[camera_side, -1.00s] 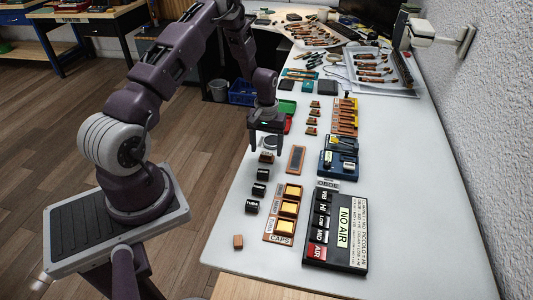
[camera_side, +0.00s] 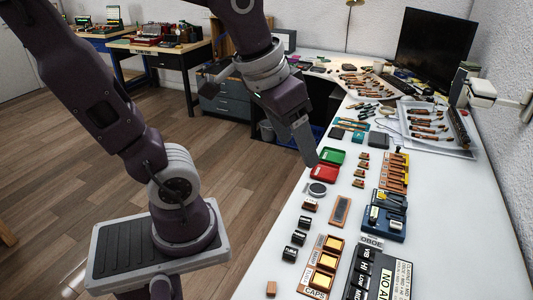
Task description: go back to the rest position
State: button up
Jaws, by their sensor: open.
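My gripper (camera_side: 306,148) is raised over the left edge of the white table, left of the red tray. It is apart from everything on the table. Its fingers are seen nearly edge-on, and nothing shows held between them. The long white table (camera_side: 440,245) runs from the front to the back right.
Several black blocks (camera_side: 299,238) and a caps tray (camera_side: 333,243) are nearer. A monitor (camera_side: 434,50) stands at the back.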

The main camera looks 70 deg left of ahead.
jog(key=s+d+m+t, duration=0.1)
jog(key=s+d, duration=0.1)
jog(key=s, duration=0.4)
jog(key=shift+m, duration=0.3)
jog(key=shift+f, duration=0.1)
dwell(0.6)
